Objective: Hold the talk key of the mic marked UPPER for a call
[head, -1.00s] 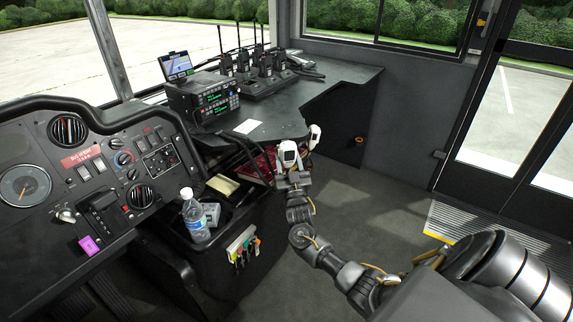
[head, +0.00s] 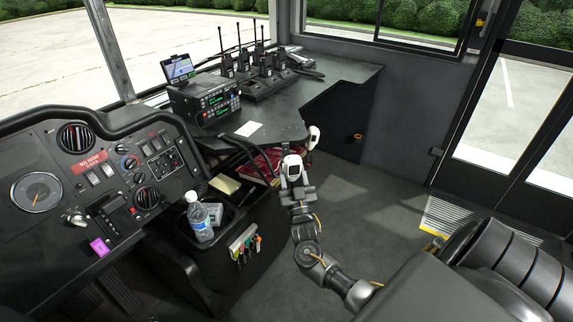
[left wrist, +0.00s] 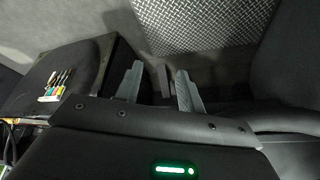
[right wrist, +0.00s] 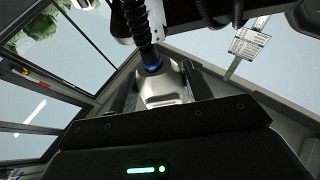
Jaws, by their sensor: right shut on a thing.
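My right gripper (head: 302,155) is below the front edge of the dark desk, near the radio stack (head: 205,101), which has green displays. In the right wrist view its fingers (right wrist: 161,88) are shut on a grey handheld mic (right wrist: 161,86) with a blue ring and a black coiled cord (right wrist: 135,20) running up from it. No marking on the mic is readable, and I cannot tell whether its talk key is pressed. In the head view the gripper hides the mic. My left gripper (left wrist: 158,85) shows only in its wrist view, open and empty.
Several handheld radios (head: 262,68) stand in a charger on the desk (head: 300,100). The dashboard (head: 90,190) fills the left. Floor is clear to the right.

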